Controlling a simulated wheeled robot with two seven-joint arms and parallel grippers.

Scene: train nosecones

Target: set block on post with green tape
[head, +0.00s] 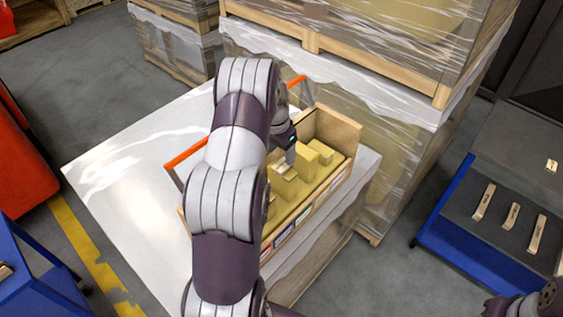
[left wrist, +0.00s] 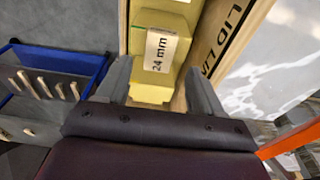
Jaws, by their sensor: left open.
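A wooden crate (head: 338,130) on the white-topped stand holds several yellow foam posts (head: 307,165) of differing heights. A small pale wooden block (head: 284,172) sits on top of one post near the crate's middle. In the left wrist view the block (left wrist: 161,50) reads "24 mm". My left gripper (head: 291,156) is over the crate at this block. In the left wrist view its open fingers (left wrist: 160,76) stand on either side of the block and post.
A blue-framed cart (head: 452,240) at right carries several wooden pieces (head: 510,217). Wrapped pallets stand behind the crate. An orange bar (head: 186,152) rises beside the crate. The white surface (head: 120,165) left of the crate is clear.

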